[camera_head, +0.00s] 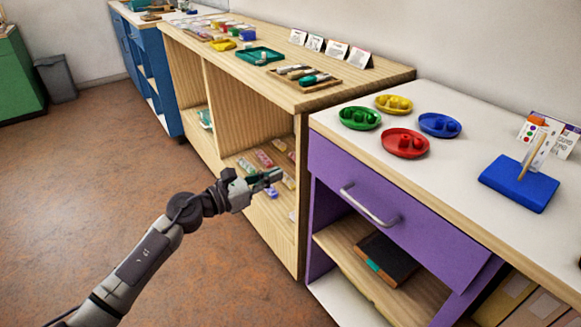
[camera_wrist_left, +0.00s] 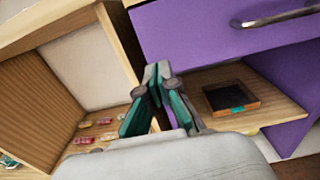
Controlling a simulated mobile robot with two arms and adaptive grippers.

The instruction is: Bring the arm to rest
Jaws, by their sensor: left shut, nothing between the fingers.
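My left arm (camera_head: 150,255) reaches in from the lower left of the head view. Its gripper (camera_head: 272,177) is shut and empty, held in the air in front of the wooden shelf unit, left of the purple cabinet. In the left wrist view the gripper's fingertips (camera_wrist_left: 158,72) meet, with nothing between them. Behind them are the wooden shelf and the purple cabinet. My right gripper is in neither view.
The purple cabinet (camera_head: 335,170) bears green, yellow, red and blue dishes and a blue bead board (camera_head: 518,184). The wooden unit (camera_head: 300,100) holds trays and cards on top and small coloured items inside. The brown floor (camera_head: 70,190) at left is clear.

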